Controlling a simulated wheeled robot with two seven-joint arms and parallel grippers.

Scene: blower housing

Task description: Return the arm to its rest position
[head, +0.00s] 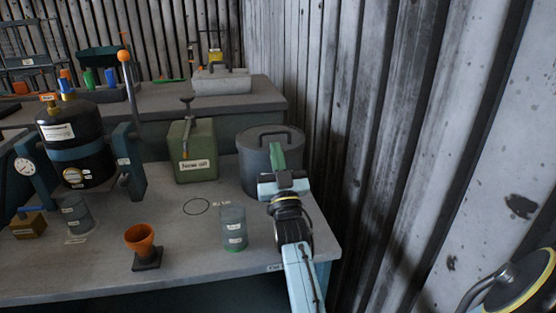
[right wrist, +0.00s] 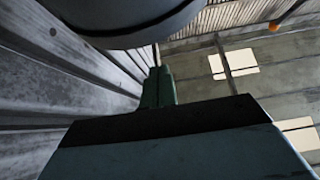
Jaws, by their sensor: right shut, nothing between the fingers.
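My right arm reaches in from the lower right in the head view. Its gripper (head: 277,157) has green fingers that are closed together, with nothing between them. The gripper is in front of the grey lidded pot (head: 255,145) at the right end of the bench, and I cannot tell whether it touches it. In the right wrist view the shut green fingers (right wrist: 158,88) show beyond the dark gripper body, under a large rounded grey shape. My left gripper is not in view.
The corrugated wall (head: 390,130) stands close on the right of my arm. Bare bench lies around the drawn circle.

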